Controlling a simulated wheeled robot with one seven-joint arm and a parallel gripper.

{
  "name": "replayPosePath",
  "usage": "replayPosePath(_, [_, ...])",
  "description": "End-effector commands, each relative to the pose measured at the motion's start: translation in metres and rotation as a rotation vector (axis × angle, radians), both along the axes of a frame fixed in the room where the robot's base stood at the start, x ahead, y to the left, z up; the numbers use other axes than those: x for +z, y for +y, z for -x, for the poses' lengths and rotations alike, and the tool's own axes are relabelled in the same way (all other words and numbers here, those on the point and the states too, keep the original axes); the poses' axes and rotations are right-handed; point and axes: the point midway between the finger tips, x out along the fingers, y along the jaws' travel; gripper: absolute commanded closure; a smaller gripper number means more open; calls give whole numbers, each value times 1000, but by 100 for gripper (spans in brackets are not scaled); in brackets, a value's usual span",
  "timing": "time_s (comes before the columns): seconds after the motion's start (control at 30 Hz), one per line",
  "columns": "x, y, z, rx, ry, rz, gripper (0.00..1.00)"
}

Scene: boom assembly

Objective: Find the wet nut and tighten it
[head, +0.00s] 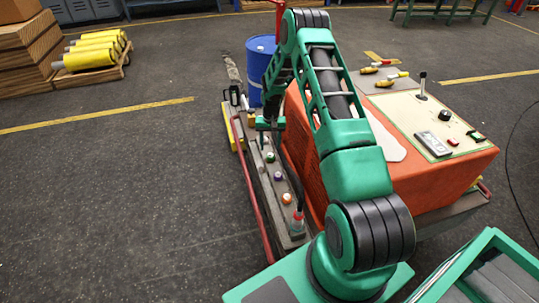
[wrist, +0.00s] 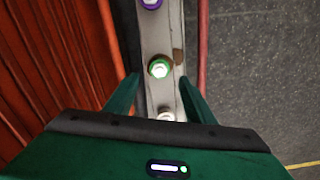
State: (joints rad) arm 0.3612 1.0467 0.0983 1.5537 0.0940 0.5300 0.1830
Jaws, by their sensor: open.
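A grey beam (head: 263,180) carries a row of nuts with coloured rings. In the head view I see a green-ringed nut (head: 270,157), a purple-ringed nut (head: 278,176) and an orange-ringed nut (head: 286,198). In the wrist view the green-ringed nut (wrist: 159,68) lies just ahead of and between my fingers, apart from both. The purple-ringed nut (wrist: 152,3) is at the top edge, and another bright nut (wrist: 167,117) is partly hidden by my gripper. My gripper (wrist: 159,84) is open and empty above the beam. A dark brown patch (wrist: 178,57) marks the beam beside the green-ringed nut; I cannot tell whether it is wet.
An orange machine housing (head: 315,165) rises right of the beam; a red rail (head: 252,185) runs along its left. A blue drum (head: 260,65) stands beyond.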

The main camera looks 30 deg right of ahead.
Motion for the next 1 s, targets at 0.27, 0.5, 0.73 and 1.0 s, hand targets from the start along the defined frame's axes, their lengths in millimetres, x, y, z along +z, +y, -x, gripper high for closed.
replayPosePath(0.27, [-44,0,0,0,0,0,51])
replayPosePath(0.5, [-59,0,0,0,0,0,51])
replayPosePath(0.73, [-60,0,0,0,-1,1,51])
replayPosePath(1.0, [-59,0,0,0,-1,1,92])
